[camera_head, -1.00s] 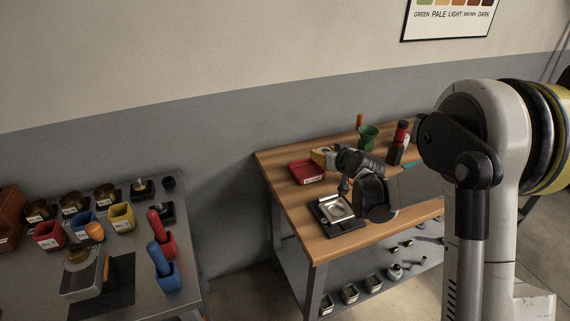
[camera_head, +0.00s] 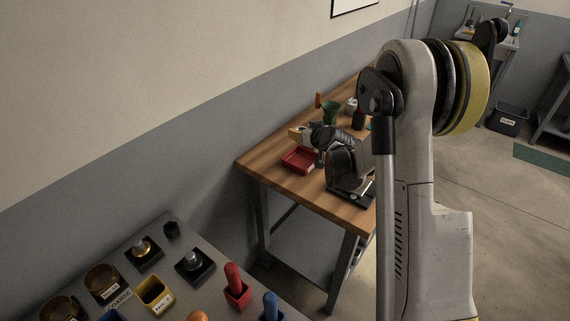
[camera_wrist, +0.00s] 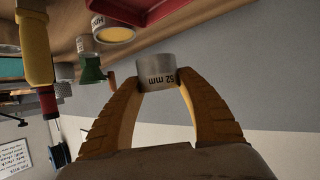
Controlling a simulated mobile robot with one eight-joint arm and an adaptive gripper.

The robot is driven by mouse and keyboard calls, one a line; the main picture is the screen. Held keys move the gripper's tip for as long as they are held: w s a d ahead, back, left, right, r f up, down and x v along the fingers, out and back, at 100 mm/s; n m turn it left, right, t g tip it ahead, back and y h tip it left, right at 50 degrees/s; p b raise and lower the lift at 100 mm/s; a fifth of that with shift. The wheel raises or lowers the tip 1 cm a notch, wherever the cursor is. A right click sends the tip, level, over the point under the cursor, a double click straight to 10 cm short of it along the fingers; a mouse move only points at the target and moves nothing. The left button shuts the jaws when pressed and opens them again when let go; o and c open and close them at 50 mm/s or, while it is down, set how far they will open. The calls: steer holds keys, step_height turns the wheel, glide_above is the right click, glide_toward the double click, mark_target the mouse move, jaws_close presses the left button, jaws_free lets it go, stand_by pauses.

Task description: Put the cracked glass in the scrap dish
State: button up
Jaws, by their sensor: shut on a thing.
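The red tray, likely the scrap dish, also shows at the top edge of the wrist view (camera_wrist: 160,10), apart from the cylinder.
A black-based device (camera_head: 350,196) sits at the bench's front, partly behind my arm. A grey table (camera_head: 206,232) with cups and tools is at the lower left.

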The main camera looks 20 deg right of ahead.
steer(key=b, duration=0.3)
glide_above(301, 162)
step_height(301, 162, down, 6)
steer(key=shift+f, duration=0.25)
steer(key=shift+f+b, duration=0.65)
steer(key=shift+f, duration=1.1)
steer(key=shift+f, duration=0.25)
steer(key=o, duration=1.1)
steer(key=shift+o, duration=0.4)
steer(key=shift+r, duration=0.15)
